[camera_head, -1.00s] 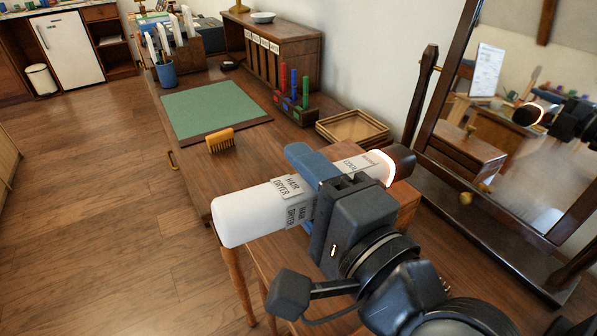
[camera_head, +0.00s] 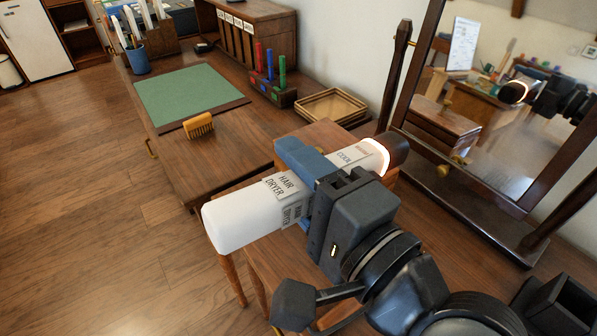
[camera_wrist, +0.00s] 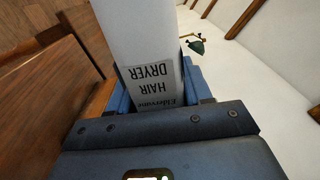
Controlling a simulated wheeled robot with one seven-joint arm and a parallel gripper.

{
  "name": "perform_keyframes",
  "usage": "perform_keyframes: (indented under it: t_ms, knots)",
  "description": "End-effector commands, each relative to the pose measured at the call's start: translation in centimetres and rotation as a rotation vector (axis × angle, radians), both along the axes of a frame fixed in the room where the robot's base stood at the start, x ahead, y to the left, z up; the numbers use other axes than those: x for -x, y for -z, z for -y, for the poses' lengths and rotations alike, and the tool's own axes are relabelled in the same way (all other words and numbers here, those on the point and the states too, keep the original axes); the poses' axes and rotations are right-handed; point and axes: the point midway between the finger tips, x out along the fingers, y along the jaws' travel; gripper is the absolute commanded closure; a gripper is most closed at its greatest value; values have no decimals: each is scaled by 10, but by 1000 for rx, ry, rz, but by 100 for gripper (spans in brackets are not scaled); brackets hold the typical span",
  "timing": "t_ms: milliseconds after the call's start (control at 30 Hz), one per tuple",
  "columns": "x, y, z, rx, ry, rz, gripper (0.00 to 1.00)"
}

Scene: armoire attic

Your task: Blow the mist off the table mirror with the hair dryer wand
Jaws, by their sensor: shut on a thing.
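The hair dryer wand (camera_head: 240,217) is white, labelled "HAIR DRYER", with a dark nozzle and a glowing ring at its right end. My gripper (camera_head: 308,168) is shut around its middle and holds it above the table, nozzle toward the mirror. In the wrist view the wand (camera_wrist: 143,40) runs up between the blue fingers. The table mirror (camera_head: 500,130) stands at the right in a dark wooden frame. Its glass shows a reflection of the room, the nozzle and my arm. I cannot make out clear mist on the visible part. The mirror's top and right side are cut off.
A wooden brush (camera_head: 199,125) lies by a green mat (camera_head: 190,92) on the desk. A block with coloured sticks (camera_head: 272,90) and an empty wooden tray (camera_head: 331,106) stand farther back. A dark open box (camera_head: 560,305) is at the lower right.

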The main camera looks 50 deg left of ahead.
Motion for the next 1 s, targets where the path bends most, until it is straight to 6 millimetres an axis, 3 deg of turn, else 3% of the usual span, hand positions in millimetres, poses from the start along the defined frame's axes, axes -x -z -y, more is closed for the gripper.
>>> perform_keyframes:
  t_ms: [1000]
  knots:
    - [-4,-2,-54,-1,-1,2,100]
